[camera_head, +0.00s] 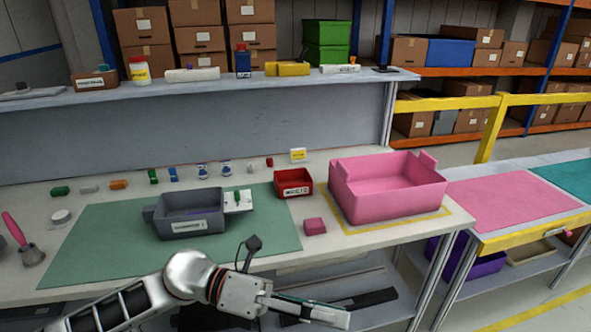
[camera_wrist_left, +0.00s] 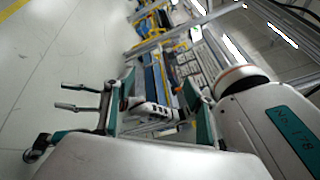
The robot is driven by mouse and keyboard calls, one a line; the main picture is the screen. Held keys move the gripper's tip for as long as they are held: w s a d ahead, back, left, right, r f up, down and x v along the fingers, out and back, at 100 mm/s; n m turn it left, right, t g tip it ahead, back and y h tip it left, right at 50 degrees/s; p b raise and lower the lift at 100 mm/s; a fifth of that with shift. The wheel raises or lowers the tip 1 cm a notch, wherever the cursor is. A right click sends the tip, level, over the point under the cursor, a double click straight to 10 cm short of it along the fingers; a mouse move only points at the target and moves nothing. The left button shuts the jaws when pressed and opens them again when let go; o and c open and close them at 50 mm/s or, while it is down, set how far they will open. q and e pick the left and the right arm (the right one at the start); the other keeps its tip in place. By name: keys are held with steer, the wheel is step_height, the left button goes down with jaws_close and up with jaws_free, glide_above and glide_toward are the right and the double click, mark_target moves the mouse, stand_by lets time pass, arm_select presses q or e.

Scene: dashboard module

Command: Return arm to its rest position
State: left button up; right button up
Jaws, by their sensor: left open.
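My left arm comes in from the lower left of the head view, with a black and white forearm and a silver wrist joint. My left gripper (camera_head: 318,312) points to the right, in front of the workbench's near edge and clear of the things on it. Its fingers overlap in this view. In the left wrist view the teal fingers of this gripper (camera_wrist_left: 165,108) stand apart with nothing clearly held between them. My right gripper is not seen in the head view.
A lower shelf with dark bars (camera_head: 350,300) lies close behind the gripper.

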arm_select(q)
steer(key=w+a+r+n+t+h, duration=0.2)
steer(key=w+n+t+h, duration=0.35)
steer(key=n+t, duration=0.8)
steer(key=w+a+f+n+t+y, duration=0.6)
steer(key=a+f+n+y, duration=0.3)
steer(key=n, duration=0.6)
steer(key=s+a+f+n+g+y, duration=0.1)
steer(key=s+a+f+n+y, duration=0.2)
steer(key=f, duration=0.6)
steer(key=s+a+f+n+g+y, duration=0.2)
steer(key=s+a+f+n+y, duration=0.2)
steer(key=f, duration=0.5)
steer(key=s+a+f+n+g+y, duration=0.1)
steer(key=s+a+f+n+y, duration=0.2)
steer(key=s+a+f+n, duration=0.3)
step_height(320, 180, down, 4)
steer(key=shift+s+a+r+g+y, duration=0.3)
steer(key=shift+s+a, duration=0.2)
steer(key=shift+a, duration=0.3)
